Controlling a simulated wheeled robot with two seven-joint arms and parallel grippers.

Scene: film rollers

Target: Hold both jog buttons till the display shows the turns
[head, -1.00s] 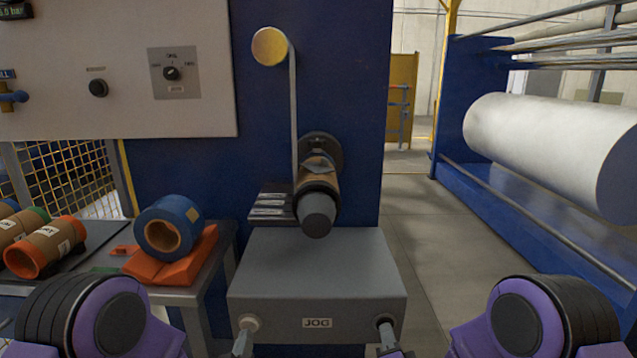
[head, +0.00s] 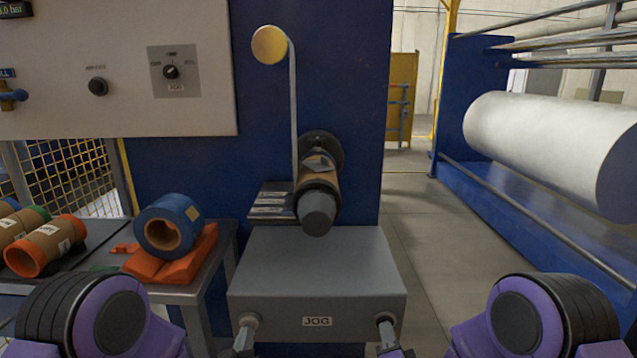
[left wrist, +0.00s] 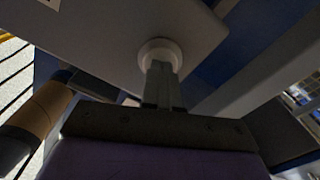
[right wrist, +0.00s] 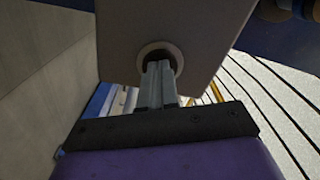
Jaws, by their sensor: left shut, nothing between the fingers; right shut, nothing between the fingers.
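The grey jog box (head: 318,270) carries a JOG label (head: 317,321) and a button near each front corner. My left gripper (head: 247,324) is shut and empty, its tips at the left jog button. In the left wrist view the tips meet the pale button (left wrist: 160,50). My right gripper (head: 385,323) is shut and empty, its tips at the right jog button. In the right wrist view they reach into a pale ring (right wrist: 162,49) with a dark centre, and they hide most of the button. I cannot tell how far either button is pressed. No turns reading is visible.
A brown core sits on the spindle (head: 317,195) above the box, with a film strip (head: 294,120) running to a yellow roller (head: 269,46). A small display (head: 14,9), cut off at top left, shows bar. Several rolls, including a blue one (head: 168,226), lie on the left table.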

